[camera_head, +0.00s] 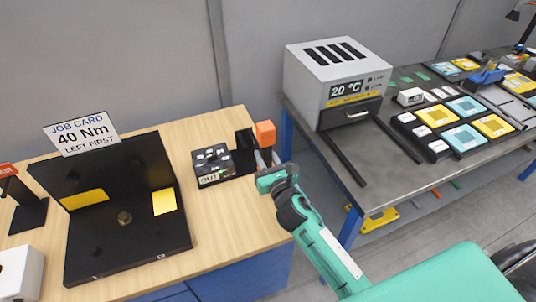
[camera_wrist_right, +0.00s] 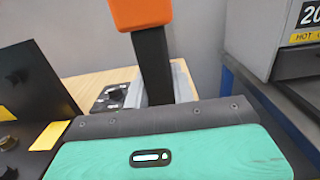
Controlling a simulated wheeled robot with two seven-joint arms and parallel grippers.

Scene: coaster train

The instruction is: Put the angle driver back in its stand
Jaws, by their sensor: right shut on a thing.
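The angle driver, as far as I can tell, is the tool with an orange block end (camera_head: 265,133) and a black shaft, upright near the bench's right edge. In the right wrist view its orange end (camera_wrist_right: 141,12) is at the top and its black shaft (camera_wrist_right: 153,65) runs down behind the green gripper body. My right gripper (camera_head: 267,164) is shut on the tool below the orange end. A black upright piece (camera_head: 243,140), possibly the stand, is just left of the tool; I cannot tell whether they touch. The tool's lower end is hidden. My left gripper is out of view.
A black fixture (camera_head: 150,240) with yellow pads and a job card (camera_head: 82,133) fills the left bench. A grey oven (camera_head: 318,95) and trays stand on the right table, across a gap.

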